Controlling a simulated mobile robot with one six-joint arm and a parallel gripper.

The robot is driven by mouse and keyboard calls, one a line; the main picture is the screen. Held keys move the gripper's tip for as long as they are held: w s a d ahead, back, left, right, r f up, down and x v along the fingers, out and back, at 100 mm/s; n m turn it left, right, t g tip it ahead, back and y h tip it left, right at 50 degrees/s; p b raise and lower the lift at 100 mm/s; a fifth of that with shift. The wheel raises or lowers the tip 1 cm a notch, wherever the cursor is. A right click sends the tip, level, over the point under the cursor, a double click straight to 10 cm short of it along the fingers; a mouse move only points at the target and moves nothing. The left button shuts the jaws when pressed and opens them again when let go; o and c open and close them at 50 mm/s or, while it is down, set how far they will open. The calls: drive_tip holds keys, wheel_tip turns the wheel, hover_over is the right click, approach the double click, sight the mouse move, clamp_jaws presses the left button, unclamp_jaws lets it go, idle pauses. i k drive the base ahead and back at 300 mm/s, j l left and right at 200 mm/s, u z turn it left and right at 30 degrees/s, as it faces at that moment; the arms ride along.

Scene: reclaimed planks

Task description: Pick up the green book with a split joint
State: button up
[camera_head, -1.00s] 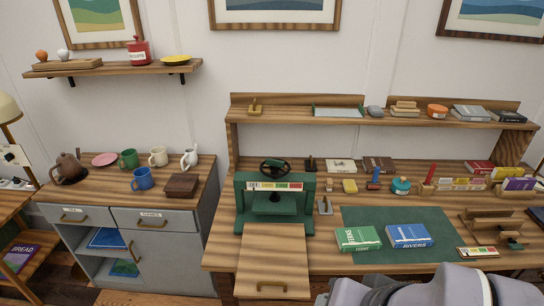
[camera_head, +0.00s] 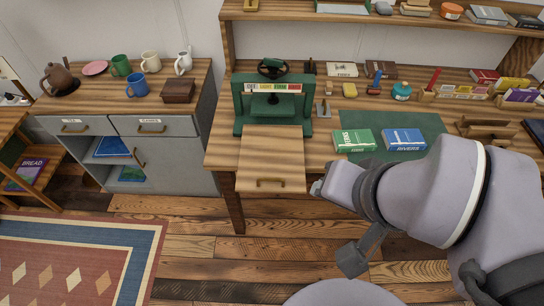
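The green book (camera_head: 353,141) lies flat on the left part of the dark green mat (camera_head: 430,122) on the workbench. It has white lettering and a pale band along its front edge. A split joint is too small to make out. A blue book marked RIVERS (camera_head: 404,140) lies flat just right of it, with a narrow gap. My arm reaches in from the right, in front of the bench. A dark grey part at its end, likely my gripper (camera_head: 352,259), hangs low over the floor, well below and apart from the green book. Its fingers cannot be made out.
A green press (camera_head: 272,106) stands left of the mat, with a wooden board (camera_head: 272,160) jutting out in front. A wooden stand (camera_head: 486,130) is at the mat's right. Pots and books line the bench's back. A grey cabinet (camera_head: 176,165) stands left. Open floor lies in front.

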sight(355, 141)
drive_tip(key=i+z, duration=0.4)
drive_tip(key=i+j+z, duration=0.1)
drive_tip(key=i+z, duration=0.15)
drive_tip(key=z, duration=0.15)
drive_tip(key=i+j+z, duration=0.15)
drive_tip(key=i+z, duration=0.25)
drive_tip(key=k, duration=0.1)
